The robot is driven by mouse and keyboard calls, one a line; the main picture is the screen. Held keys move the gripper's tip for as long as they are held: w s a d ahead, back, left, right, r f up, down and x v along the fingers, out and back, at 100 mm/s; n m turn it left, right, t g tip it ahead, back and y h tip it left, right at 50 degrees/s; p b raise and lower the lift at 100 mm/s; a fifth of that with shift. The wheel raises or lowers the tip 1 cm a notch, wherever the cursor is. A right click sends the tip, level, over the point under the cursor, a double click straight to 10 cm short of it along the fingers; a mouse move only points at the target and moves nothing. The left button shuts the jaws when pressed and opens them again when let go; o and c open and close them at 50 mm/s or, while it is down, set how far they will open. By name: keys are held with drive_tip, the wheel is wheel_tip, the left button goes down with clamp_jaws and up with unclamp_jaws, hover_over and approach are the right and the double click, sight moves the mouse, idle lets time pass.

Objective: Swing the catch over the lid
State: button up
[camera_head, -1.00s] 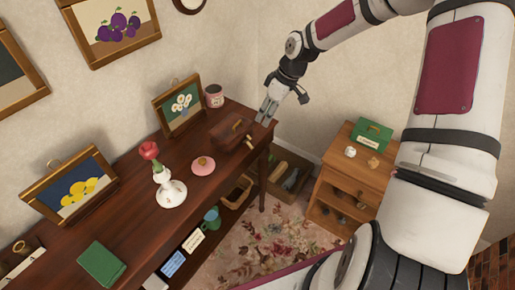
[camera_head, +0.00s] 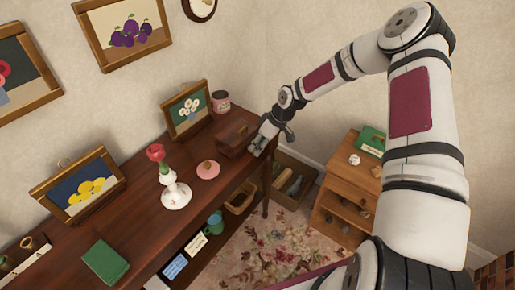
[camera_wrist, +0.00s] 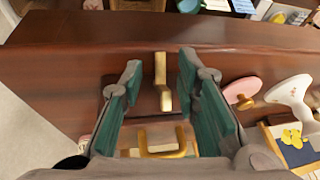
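A dark brown wooden box with a lid (camera_head: 232,136) sits near the right end of the long dark wooden table (camera_head: 140,218). Its brass catch (camera_wrist: 162,84) shows in the wrist view as a pale gold bar, upright in the picture, with a short side piece. My gripper (camera_head: 261,147) is at the box's front side, by the table edge. In the wrist view my gripper (camera_wrist: 158,82) is open, with one finger on each side of the catch and gaps between. In the head view the gripper partly hides the box's front and the catch.
A pink round item (camera_head: 208,170), a white vase with a red flower (camera_head: 175,192) and a green book (camera_head: 105,262) stand left of the box. A white-flower picture (camera_head: 187,108) and a pink mug (camera_head: 221,101) are behind. A small wooden cabinet (camera_head: 345,190) stands right.

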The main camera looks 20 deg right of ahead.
drive_tip(key=shift+x, duration=1)
clamp_jaws()
